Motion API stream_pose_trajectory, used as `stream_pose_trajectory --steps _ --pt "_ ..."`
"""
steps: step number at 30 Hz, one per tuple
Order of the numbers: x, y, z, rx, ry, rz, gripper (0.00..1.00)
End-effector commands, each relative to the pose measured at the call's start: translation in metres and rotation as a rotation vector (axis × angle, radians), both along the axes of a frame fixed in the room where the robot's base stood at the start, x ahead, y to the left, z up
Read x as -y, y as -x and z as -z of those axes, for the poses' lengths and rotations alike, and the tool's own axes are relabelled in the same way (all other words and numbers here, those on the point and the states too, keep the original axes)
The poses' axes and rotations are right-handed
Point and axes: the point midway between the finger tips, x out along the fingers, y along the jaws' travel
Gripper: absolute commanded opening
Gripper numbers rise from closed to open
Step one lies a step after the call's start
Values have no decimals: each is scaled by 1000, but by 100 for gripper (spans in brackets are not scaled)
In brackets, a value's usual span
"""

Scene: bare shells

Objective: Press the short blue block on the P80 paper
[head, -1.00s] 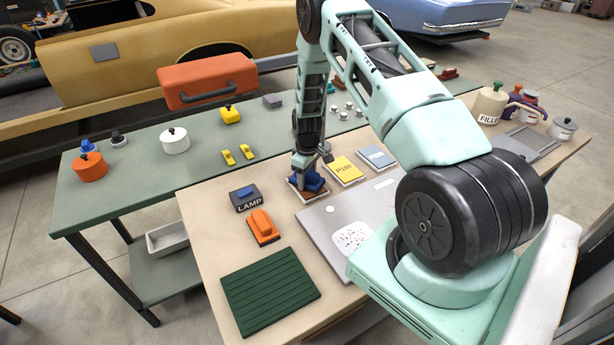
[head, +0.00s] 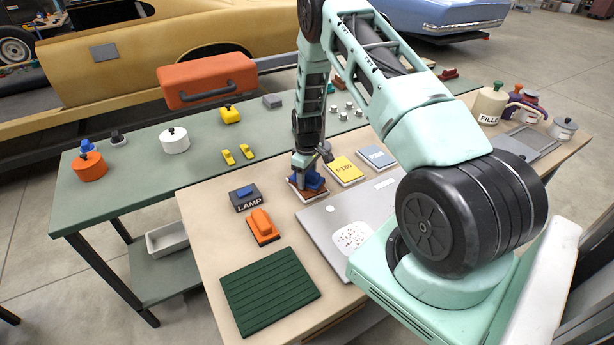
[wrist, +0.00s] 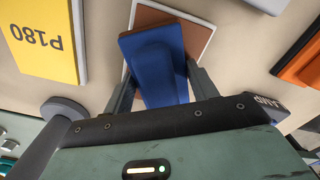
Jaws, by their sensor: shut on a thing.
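The blue block (head: 312,179) is between the fingers of my gripper (head: 308,172), over the brown paper pad (head: 300,196). In the wrist view my gripper (wrist: 158,84) is shut on the blue block (wrist: 152,60), a finger at each side. The brown pad (wrist: 197,38) shows beyond and to the right of the block, with a pale edge. The block looks set on the pad or just above it; contact cannot be told for certain. Any label on the brown pad is hidden by the block and gripper.
The yellow P180 pad (head: 346,169) and a grey-blue pad (head: 376,157) lie to the right. A LAMP box (head: 246,200) and an orange sander-like tool (head: 264,227) stand left. A grey panel (head: 328,216) lies close in front. A green ribbed mat (head: 270,291) fills the near left.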

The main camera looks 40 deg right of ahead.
Motion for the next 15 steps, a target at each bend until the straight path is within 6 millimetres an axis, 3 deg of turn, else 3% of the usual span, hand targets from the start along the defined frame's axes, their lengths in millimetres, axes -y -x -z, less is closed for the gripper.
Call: stream_pose_trajectory --steps 15 --pt "-1 1 -1 -2 -1 1 40"
